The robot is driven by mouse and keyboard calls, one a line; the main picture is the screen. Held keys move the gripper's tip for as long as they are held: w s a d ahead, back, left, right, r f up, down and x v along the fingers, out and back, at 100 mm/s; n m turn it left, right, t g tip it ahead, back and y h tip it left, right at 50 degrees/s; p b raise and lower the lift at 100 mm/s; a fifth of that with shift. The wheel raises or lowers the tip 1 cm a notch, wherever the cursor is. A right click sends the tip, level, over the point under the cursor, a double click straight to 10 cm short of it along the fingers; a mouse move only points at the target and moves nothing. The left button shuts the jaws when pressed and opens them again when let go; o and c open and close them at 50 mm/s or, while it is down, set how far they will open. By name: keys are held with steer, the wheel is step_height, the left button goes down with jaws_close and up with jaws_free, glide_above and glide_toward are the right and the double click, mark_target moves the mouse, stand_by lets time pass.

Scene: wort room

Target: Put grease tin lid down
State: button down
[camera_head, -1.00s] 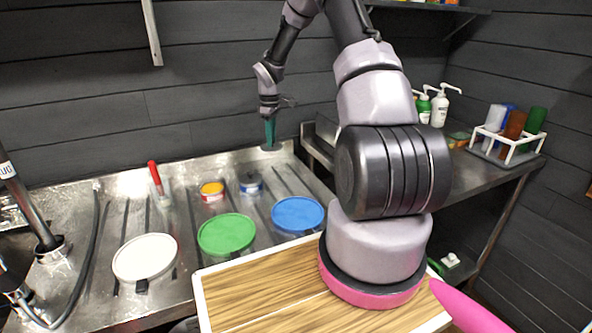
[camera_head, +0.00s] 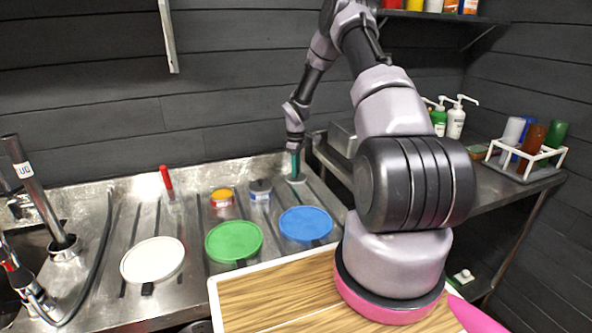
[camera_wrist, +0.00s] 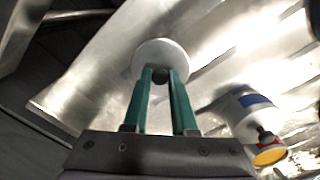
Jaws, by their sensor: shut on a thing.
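My gripper (camera_wrist: 159,76) is shut on the dark knob of a pale round lid (camera_wrist: 176,53), seen in the wrist view. In the head view the lid (camera_head: 297,180) shows small under the green fingers, low over the back right of the metal drainboard. I cannot tell whether it touches the metal. An open tin with a red band and orange contents (camera_head: 222,198) stands to the left. A blue-banded tin with a dark knob on top (camera_head: 260,191) stands between it and my gripper. Both also show at lower right in the wrist view.
White (camera_head: 152,260), green (camera_head: 234,242) and blue (camera_head: 305,224) round discs lie in front on the drainboard (camera_head: 195,225). A red-handled tool (camera_head: 167,184) stands behind left. A metal box (camera_head: 343,138) is close to the right of my gripper. Ribbed metal around the lid is clear.

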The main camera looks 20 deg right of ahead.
steer(key=c, duration=0.7)
jaws_free()
steer(key=shift+f, duration=0.1)
steer(key=s+a+r+m+t, duration=0.1)
steer(key=s+r, duration=0.1)
steer(key=r, duration=1)
steer(key=s+a+r+m, duration=0.1)
steer(key=s+a+r, duration=0.1)
steer(key=r, duration=1)
steer(key=s+a+r+m+t, duration=0.2)
steer(key=s+a+r+m, duration=0.2)
steer(key=s+r, duration=0.85)
steer(key=s+a+r+m+t, duration=0.1)
steer(key=s+r+m, duration=0.1)
steer(key=s, duration=0.5)
steer(key=s+a+r+m+t+y, duration=0.1)
steer(key=s+a+r+m, duration=0.1)
steer(key=s, duration=0.5)
steer(key=s+a+r+m+t+y, duration=0.1)
steer(key=s+r+m+t, duration=0.1)
steer(key=s, duration=0.5)
steer(key=shift+a+r+m, duration=0.2)
steer(key=shift+r+m, duration=0.4)
steer(key=shift+r, duration=0.4)
